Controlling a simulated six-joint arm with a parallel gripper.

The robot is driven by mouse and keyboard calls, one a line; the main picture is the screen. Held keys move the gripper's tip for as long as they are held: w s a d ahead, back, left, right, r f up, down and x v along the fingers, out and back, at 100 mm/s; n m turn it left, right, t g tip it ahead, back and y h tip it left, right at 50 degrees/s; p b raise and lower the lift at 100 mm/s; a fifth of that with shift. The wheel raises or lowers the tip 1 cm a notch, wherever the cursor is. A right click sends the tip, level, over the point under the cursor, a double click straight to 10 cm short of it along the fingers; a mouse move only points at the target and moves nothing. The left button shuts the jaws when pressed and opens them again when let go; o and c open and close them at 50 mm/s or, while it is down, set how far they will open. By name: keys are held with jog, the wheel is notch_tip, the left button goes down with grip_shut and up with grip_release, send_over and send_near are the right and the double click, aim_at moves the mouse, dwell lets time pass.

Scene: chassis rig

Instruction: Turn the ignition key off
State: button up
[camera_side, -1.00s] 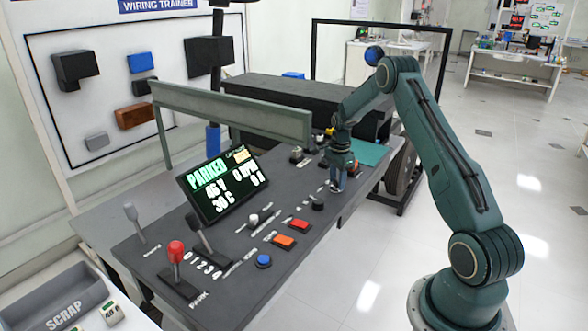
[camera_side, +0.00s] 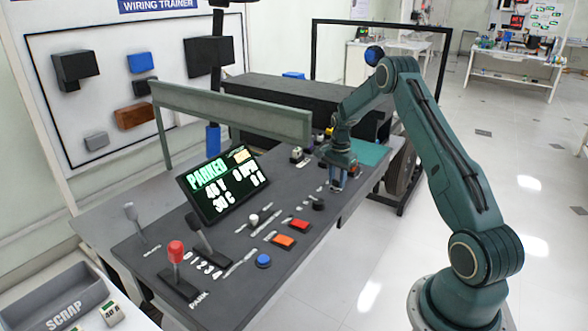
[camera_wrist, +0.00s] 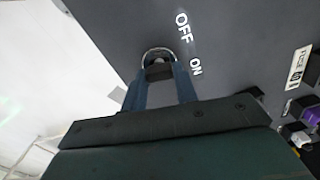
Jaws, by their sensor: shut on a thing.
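The ignition key (camera_wrist: 158,72) shows in the wrist view as a dark piece between my fingertips, in front of a round silver collar on the dark panel. White OFF and ON labels (camera_wrist: 188,43) are printed to the right of the collar. I cannot tell which label the key points at. My gripper (camera_side: 337,186) is down at the panel in the side view, and its blue fingers (camera_wrist: 160,78) are shut on the key. The key is hidden behind my fingers in the side view.
The console (camera_side: 225,262) carries a lit display (camera_side: 222,184) reading PARKED, a red-topped lever (camera_side: 176,252), orange and red buttons, a blue button (camera_side: 263,261) and a black knob (camera_side: 318,204) close to my gripper. A green-grey rail (camera_side: 235,113) runs behind.

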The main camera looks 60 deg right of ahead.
aim_at(336, 179)
jog(key=n, duration=0.4)
jog(key=shift+w+n, duration=0.1)
jog(key=shift+n, duration=0.2)
jog(key=n, duration=0.3)
jog(key=shift+n, duration=0.4)
jog(key=o, duration=1)
jog(key=shift+r, duration=0.1)
notch_tip(336, 179, up, 14)
jog(key=shift+f, duration=0.15)
